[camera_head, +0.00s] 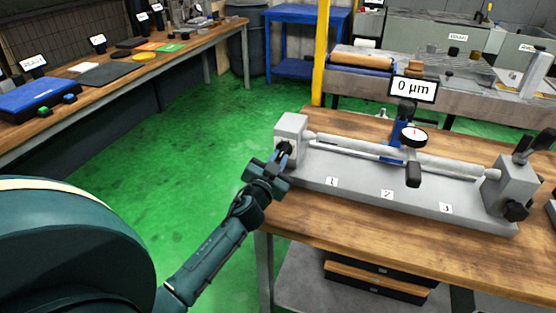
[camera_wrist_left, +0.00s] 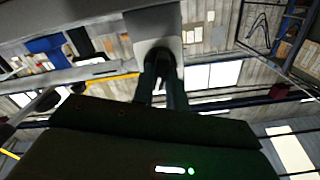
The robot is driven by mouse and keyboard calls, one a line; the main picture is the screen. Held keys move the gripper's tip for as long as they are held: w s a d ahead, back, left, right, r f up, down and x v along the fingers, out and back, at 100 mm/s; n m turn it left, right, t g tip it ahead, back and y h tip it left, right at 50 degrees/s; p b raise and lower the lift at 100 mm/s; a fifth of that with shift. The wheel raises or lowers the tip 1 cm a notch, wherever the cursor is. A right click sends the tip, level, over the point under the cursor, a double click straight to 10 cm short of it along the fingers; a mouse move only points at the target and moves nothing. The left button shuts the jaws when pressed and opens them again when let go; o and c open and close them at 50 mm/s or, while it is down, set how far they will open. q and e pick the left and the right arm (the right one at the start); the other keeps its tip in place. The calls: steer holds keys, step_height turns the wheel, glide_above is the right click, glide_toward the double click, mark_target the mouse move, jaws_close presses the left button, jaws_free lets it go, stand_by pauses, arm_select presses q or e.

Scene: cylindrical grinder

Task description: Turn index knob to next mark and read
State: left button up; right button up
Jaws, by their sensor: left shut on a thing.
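The grey bench fixture (camera_head: 350,180) stands on the wooden table with a long grey shaft (camera_head: 350,146) held between its two end blocks. My left gripper (camera_head: 285,152) is at the left end block (camera_head: 291,128), shut on the dark index knob (camera_head: 284,146). The fingers partly hide the knob. The left wrist view shows the fingers (camera_wrist_left: 161,80) reaching to the knob (camera_wrist_left: 159,58) on the pale block. A dial gauge (camera_head: 413,137) on a blue stand touches or nearly touches the shaft. The sign above it reads 0 µm (camera_head: 413,88). My right gripper is not seen.
Cards numbered 1, 2 and 3 sit along the fixture's front. A black knob (camera_head: 515,211) is on the right end block. The wooden table (camera_head: 420,245) has bare room in front. Green floor (camera_head: 180,170) lies open to the left, before a long bench with a blue case (camera_head: 40,98).

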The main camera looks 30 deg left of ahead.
arm_select(q)
jaws_close()
steer(key=shift+m, duration=0.3)
steer(key=m, duration=0.5)
steer(key=shift+m, duration=1.5)
steer(key=o, duration=0.7)
jaws_free()
steer(key=shift+c, duration=0.2)
